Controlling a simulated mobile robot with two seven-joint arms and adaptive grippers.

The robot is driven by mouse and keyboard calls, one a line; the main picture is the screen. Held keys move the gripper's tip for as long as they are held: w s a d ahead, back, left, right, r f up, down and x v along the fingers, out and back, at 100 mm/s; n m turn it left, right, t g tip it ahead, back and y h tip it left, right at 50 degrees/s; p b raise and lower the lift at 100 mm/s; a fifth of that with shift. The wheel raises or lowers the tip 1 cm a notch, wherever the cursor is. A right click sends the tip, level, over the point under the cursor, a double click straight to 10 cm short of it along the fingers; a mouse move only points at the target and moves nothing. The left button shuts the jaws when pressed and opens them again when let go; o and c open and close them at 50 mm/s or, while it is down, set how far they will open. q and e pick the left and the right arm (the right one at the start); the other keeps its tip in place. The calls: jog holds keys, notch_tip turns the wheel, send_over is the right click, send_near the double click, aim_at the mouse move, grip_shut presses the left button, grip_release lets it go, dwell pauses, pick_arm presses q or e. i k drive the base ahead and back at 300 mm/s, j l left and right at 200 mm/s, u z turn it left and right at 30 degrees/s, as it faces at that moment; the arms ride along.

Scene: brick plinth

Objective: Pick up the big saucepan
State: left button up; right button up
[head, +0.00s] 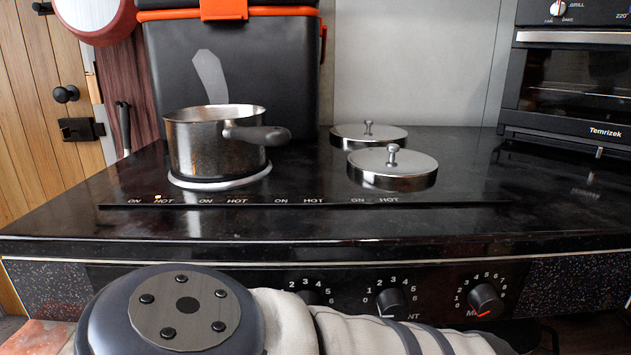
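A steel saucepan (216,145) stands upright on a white-ringed burner at the left of the black cooktop (300,225). Its dark handle (262,135) points to the right and slightly toward me. One of my arm joints and a cloth-covered link cross the bottom of the picture, in front of the cooktop. Neither of my grippers shows in the head view.
Two round steel lids with knobs, one nearer (393,168) and one farther (368,136), sit right of the saucepan. A black box with orange trim (235,65) stands close behind it. An oven (570,85) is at right. Knobs (487,298) line the front.

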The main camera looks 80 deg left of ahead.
aim_at(219, 139)
jog(key=u, duration=0.4)
jog(key=k+u, duration=0.1)
jog(key=u, duration=0.75)
jog(key=k+u, duration=0.1)
jog(key=u, duration=0.75)
